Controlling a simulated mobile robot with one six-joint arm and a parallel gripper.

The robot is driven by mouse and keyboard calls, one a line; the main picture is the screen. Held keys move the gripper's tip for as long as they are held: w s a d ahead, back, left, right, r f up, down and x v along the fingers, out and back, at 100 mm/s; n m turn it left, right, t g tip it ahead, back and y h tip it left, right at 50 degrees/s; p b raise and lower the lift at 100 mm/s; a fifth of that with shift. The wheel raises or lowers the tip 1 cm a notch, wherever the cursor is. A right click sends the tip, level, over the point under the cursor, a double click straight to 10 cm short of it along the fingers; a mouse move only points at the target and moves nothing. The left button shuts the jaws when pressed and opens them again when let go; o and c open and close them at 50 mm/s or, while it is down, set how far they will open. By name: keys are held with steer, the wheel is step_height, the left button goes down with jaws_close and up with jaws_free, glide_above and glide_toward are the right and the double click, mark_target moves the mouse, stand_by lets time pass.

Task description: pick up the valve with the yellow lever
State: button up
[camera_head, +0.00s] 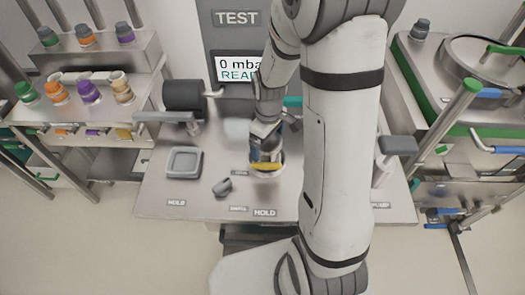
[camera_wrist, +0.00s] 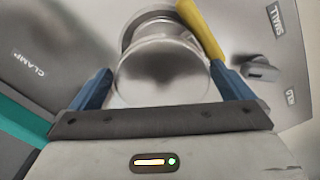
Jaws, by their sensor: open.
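The valve (camera_wrist: 165,75) is a shiny metal cylinder with a yellow lever (camera_wrist: 202,30). In the wrist view it fills most of the space between the two blue fingers of my gripper (camera_wrist: 163,82). The fingers are open, one on each side; the right finger looks very close to the valve, and I cannot tell whether it touches. In the head view my gripper (camera_head: 262,150) points down at the valve on the bench, and the yellow lever (camera_head: 266,166) shows in front of it. My gripper hides most of the valve body there. A round pale seat (camera_head: 270,174) shows beneath it.
A grey square tray (camera_head: 184,163) and a small dark grey part (camera_head: 222,187) lie left on the bench. A black roller-shaped device (camera_head: 184,95) stands behind them. Racks with coloured-capped parts (camera_head: 90,94) are at the left. A metal vessel (camera_head: 485,65) stands at the right.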

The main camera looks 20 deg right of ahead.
steer(key=shift+w+r, duration=0.1)
steer(key=c, duration=1.6)
steer(key=shift+o, duration=0.2)
steer(key=shift+w+r, duration=0.1)
steer(key=shift+r, duration=0.5)
step_height(320, 180, up, 9)
steer(key=shift+f+b, duration=0.1)
steer(key=shift+b, duration=0.5)
step_height(320, 180, up, 5)
steer(key=p, duration=0.3)
steer(key=shift+p, duration=0.35)
